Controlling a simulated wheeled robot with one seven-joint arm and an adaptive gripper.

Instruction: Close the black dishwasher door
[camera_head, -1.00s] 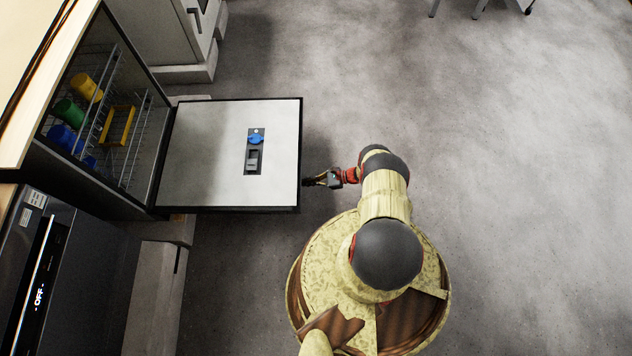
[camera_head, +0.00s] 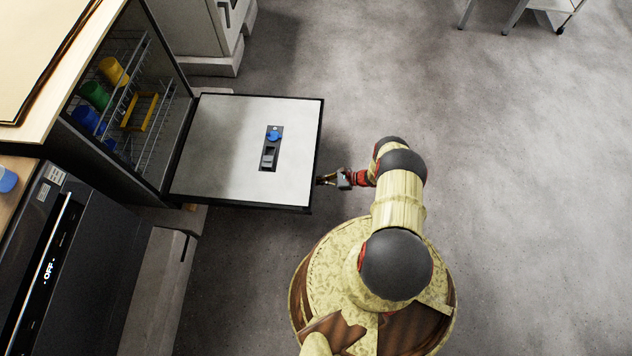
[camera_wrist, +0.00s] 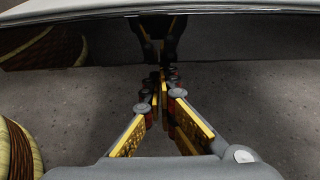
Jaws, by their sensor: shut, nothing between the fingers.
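The dishwasher door (camera_head: 225,150) lies open and roughly flat, with its pale inner face up and a dark rim. It is hinged at the left to the black dishwasher (camera_head: 150,205). My gripper (camera_head: 321,181) is at the door's outer right edge. In the wrist view, my gripper (camera_wrist: 160,84) is shut and empty, its tips close to the glossy dark face of the door (camera_wrist: 230,45). The fingertips are partly hidden below the door's edge, so I cannot tell whether they touch it.
Inside the dishwasher is a wire rack (camera_head: 150,120) with yellow, green and blue cups. A dark appliance with an "OFF" display (camera_head: 48,270) stands at lower left. A white cabinet (camera_head: 200,35) stands behind the door. The floor at right is clear, with a cart (camera_head: 545,15) far off.

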